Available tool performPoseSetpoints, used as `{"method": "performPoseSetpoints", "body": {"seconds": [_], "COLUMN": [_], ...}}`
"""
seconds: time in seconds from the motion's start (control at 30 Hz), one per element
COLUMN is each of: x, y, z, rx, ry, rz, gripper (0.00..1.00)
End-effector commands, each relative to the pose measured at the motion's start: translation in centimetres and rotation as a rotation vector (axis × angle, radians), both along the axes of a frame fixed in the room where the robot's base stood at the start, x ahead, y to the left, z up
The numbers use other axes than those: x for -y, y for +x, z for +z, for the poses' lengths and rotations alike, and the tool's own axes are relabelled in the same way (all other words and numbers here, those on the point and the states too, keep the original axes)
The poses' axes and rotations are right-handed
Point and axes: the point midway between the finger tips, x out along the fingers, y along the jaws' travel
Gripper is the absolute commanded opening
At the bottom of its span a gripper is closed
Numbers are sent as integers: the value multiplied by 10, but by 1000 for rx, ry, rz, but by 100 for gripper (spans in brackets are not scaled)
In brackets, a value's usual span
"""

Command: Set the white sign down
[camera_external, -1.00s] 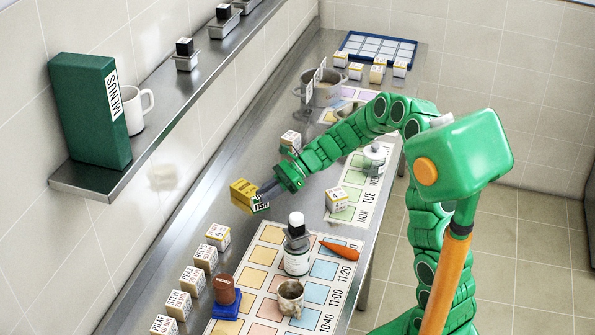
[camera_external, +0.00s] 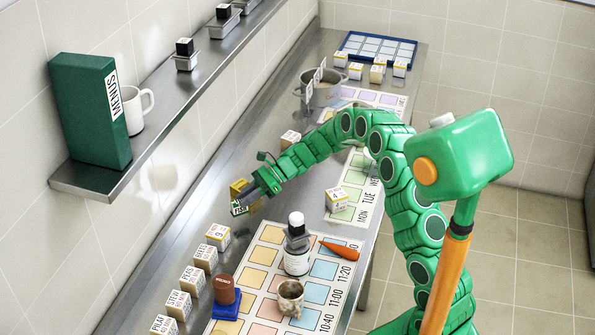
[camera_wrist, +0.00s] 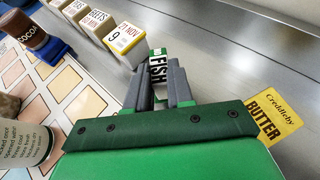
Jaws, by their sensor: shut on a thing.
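The small white sign lettered FISH, with a green edge, shows at the tip of my gripper (camera_external: 251,202) in the external view (camera_external: 239,209). In the wrist view the sign (camera_wrist: 156,73) stands between the fingertips of my gripper (camera_wrist: 160,88), which is shut on it. The fingers hide part of it. It is low over the steel counter (camera_external: 190,218), and I cannot tell whether its lower edge touches.
The yellow butter box (camera_external: 238,187) is close behind the sign; it also shows in the wrist view (camera_wrist: 274,115). A dated white box (camera_external: 218,237) leads a row of labelled boxes nearer the camera. Bare counter lies left of the sign.

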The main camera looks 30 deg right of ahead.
Motion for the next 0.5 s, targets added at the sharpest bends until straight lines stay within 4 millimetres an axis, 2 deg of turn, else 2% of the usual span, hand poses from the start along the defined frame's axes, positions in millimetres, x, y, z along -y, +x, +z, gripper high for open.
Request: {"method": "performPoseSetpoints", "body": {"seconds": [0.37,0.5], "x": [-3,-4], "y": [10,10], "z": [-11,-30], "rx": [4,-2], "ry": [0,-1], "rz": [0,0], "gripper": [0,0]}}
